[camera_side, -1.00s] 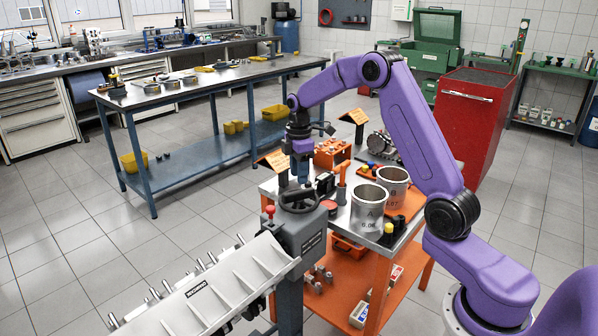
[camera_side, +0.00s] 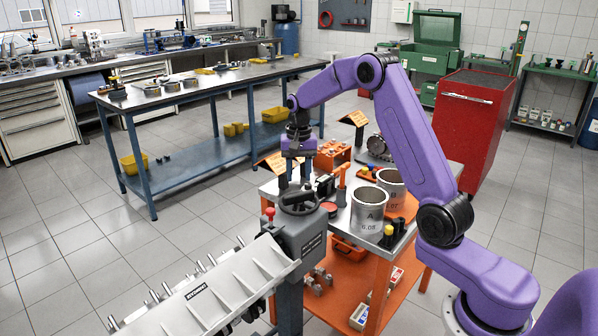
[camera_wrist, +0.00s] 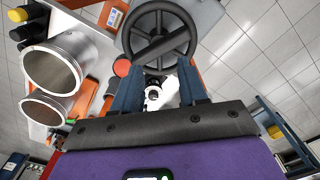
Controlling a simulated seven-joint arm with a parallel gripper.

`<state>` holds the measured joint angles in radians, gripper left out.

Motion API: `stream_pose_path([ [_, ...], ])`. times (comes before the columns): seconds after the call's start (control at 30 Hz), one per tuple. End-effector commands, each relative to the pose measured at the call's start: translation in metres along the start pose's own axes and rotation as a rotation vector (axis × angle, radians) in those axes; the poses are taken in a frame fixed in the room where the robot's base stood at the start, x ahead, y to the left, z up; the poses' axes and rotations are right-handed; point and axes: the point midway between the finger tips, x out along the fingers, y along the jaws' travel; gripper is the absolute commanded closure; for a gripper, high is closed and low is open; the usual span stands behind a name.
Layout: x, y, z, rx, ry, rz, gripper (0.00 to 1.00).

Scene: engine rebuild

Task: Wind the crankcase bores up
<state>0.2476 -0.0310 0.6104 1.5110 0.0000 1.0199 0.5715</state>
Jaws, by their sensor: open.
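The pale grey crankcase (camera_side: 215,293) hangs at the lower left of the side view, tilted, ribs facing the camera and studs along its far edge. Its bores cannot be made out. It is mounted on a grey gear housing (camera_side: 304,242) with a dark handwheel (camera_side: 312,203) on top and a red knob (camera_side: 269,212) beside it. My gripper (camera_side: 295,180) is just above the handwheel, pointing down, open and empty. In the wrist view, the spoked handwheel (camera_wrist: 158,42) lies beyond the parted fingertips (camera_wrist: 158,72); whether they touch it I cannot tell.
An orange cart (camera_side: 346,287) stands close right of the housing. A signboard (camera_side: 281,160) stands near my gripper. A blue-framed bench (camera_side: 180,101) is behind; floor between is clear.

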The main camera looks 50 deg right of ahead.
Motion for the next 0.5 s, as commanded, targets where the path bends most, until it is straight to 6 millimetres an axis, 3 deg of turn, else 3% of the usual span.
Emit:
stream_pose_path([
  [0.3, -0.0013, 0.0002, 0.0008, 0.687, 0.0, 0.0, 0.57],
  [0.5, -0.0019, 0.0005, 0.0012, 1.04, 0.0, 0.0, 0.57],
])
